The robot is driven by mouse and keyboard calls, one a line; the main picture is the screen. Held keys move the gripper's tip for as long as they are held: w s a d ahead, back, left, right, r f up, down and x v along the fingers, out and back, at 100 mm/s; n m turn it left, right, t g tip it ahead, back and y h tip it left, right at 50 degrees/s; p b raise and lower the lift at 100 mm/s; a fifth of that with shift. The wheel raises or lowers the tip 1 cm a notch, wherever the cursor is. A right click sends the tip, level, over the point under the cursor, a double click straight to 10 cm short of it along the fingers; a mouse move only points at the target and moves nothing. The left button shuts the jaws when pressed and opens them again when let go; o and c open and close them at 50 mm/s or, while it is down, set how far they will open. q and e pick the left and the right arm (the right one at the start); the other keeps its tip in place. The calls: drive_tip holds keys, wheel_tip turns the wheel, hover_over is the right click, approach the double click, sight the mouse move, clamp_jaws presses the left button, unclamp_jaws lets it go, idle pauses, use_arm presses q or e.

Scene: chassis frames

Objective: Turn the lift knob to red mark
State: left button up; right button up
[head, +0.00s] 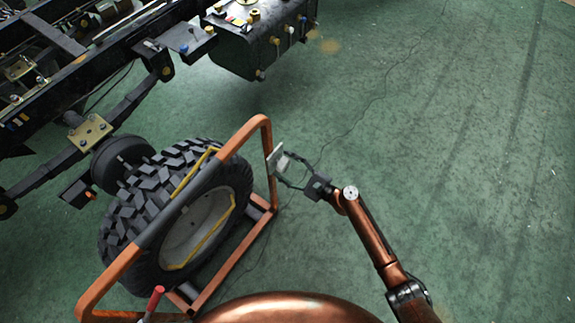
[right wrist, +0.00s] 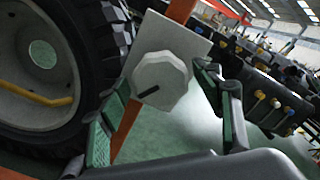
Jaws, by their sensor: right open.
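The lift knob (right wrist: 160,80) is a pale, many-sided dial with a short black line at its lower left in the right wrist view. It sits on a light plate (right wrist: 178,38) fixed to the orange post of the lift frame. In the head view the plate (head: 275,158) shows edge-on at the frame's right post. My right gripper (head: 285,170) is open in front of the plate, with the knob between its spread fingers in the wrist view. Contact cannot be told. I cannot make out a red mark. My left gripper is not in view.
The orange lift frame (head: 250,128) stands around a large tyre (head: 131,215) with a yellow bar. A black chassis (head: 80,75) fills the upper left. The green floor (head: 450,130) is clear to the right.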

drive_tip(key=c, duration=1.2)
drive_tip(key=shift+o, duration=0.2)
drive_tip(key=shift+d+f, duration=0.1)
drive_tip(key=shift+d, duration=0.2)
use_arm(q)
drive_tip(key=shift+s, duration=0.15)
use_arm(e)
drive_tip(key=shift+a, duration=0.15)
drive_tip(key=shift+n, duration=0.3)
use_arm(q)
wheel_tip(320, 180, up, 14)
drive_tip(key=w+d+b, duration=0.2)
drive_tip(key=b, duration=0.3)
use_arm(e)
drive_tip(key=n, duration=0.6)
drive_tip(key=shift+a, duration=0.1)
drive_tip(key=n+b, duration=0.2)
drive_tip(key=n, duration=0.1)
drive_tip(key=n+b, duration=0.1)
drive_tip(key=n, duration=0.1)
drive_tip(key=shift+r, duration=0.25)
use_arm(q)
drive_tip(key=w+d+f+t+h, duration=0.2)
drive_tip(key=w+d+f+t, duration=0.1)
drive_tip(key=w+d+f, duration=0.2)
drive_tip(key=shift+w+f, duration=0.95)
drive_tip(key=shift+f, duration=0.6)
use_arm(e)
drive_tip(key=shift+r+n, duration=0.1)
drive_tip(key=shift+n, duration=0.5)
